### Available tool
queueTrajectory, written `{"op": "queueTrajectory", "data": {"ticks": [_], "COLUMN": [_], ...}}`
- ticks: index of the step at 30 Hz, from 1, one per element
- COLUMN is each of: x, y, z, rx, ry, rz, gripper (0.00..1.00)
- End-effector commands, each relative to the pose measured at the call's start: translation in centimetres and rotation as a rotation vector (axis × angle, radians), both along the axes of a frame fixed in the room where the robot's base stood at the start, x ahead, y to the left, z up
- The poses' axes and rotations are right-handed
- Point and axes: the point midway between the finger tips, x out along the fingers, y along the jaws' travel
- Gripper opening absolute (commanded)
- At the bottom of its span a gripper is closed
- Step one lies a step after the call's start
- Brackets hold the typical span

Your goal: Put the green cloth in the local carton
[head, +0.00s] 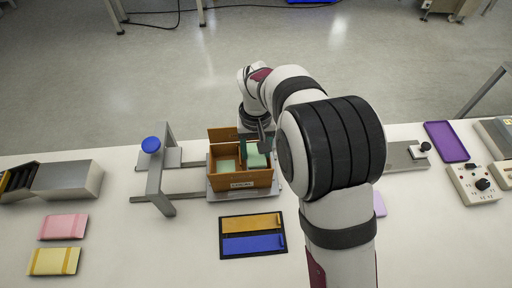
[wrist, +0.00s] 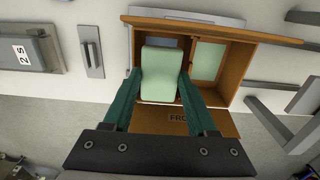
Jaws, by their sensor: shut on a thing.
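The orange-brown carton (head: 241,181) stands open on the bench, with a divider making two compartments and a label on its near wall. It also shows in the wrist view (wrist: 222,104). My gripper (wrist: 159,88) is shut on the light green cloth (wrist: 158,75), with one dark green finger on each side. In the head view the cloth (head: 257,159) is at the right compartment, partly hidden by my gripper (head: 256,148). I cannot tell whether it touches the carton's floor. A pale green piece (wrist: 207,60) lies in the other compartment.
A black tray (head: 253,254) with orange and blue strips lies in front of the carton. Pink (head: 63,227) and yellow (head: 54,261) pieces lie at left. A metal frame with a blue knob (head: 151,145) stands left of the carton. A purple tray (head: 446,142) is at right.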

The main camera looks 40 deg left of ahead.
Motion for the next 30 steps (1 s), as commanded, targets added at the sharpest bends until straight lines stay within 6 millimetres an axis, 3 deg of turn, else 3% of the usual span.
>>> {"op": "queueTrajectory", "data": {"ticks": [3, 4, 9, 21, 25, 30], "x": [0.01, 0.01, 0.01, 0.01, 0.01, 0.01], "y": [0.01, 0.01, 0.01, 0.01, 0.01, 0.01], "z": [0.01, 0.01, 0.02, 0.02, 0.02, 0.02], "rx": [0.0, 0.0, 0.0, 0.0, 0.0, 0.0], "ry": [0.0, 0.0, 0.0, 0.0, 0.0, 0.0], "rz": [0.0, 0.0, 0.0, 0.0, 0.0, 0.0], "gripper": [0.07, 0.61, 0.92, 0.93, 0.75, 0.75]}}
